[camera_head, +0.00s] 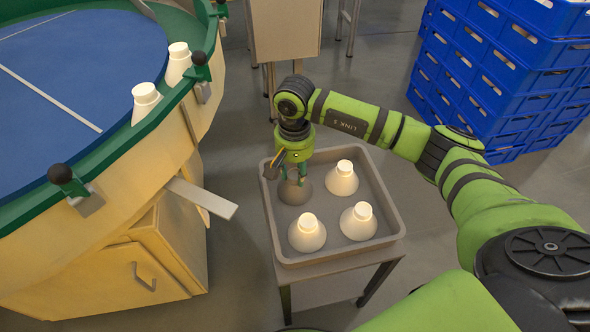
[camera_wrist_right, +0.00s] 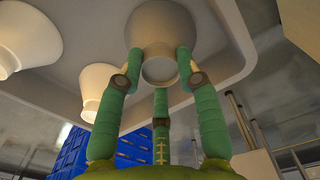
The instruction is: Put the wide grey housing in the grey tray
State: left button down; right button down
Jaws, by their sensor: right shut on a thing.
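The wide grey housing (camera_head: 295,191) is at the far left corner of the grey tray (camera_head: 393,211), inside its rim. My right gripper (camera_head: 293,172) points down from above and is shut on the housing's narrow neck. In the right wrist view, the green fingers (camera_wrist_right: 160,85) close around the neck of the housing (camera_wrist_right: 170,22). I cannot tell whether the housing rests on the tray floor or hangs just above it. The gripper hides part of its top. My left gripper is not in view.
Several pale housings (camera_head: 342,180) stand in the tray, taking its other places. The tray sits on a small stand (camera_head: 325,291). At left is a round blue-topped table (camera_head: 75,70) with two white housings (camera_head: 146,100) at its green rim. Blue crates (camera_head: 500,75) are stacked at right.

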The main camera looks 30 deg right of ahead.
aim_at(295, 174)
jog(key=shift+f, duration=0.1)
jog(key=c, duration=0.8)
grip_release()
jog(key=shift+c, duration=0.2)
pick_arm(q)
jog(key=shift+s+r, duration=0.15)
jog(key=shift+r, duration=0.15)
pick_arm(e)
jog(key=shift+r, duration=0.2)
pick_arm(q)
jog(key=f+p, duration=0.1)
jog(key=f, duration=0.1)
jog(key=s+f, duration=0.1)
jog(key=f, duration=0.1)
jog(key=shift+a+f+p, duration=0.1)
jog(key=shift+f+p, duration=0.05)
jog(key=shift+p, duration=0.2)
pick_arm(e)
notch_tip(295, 174, up, 12)
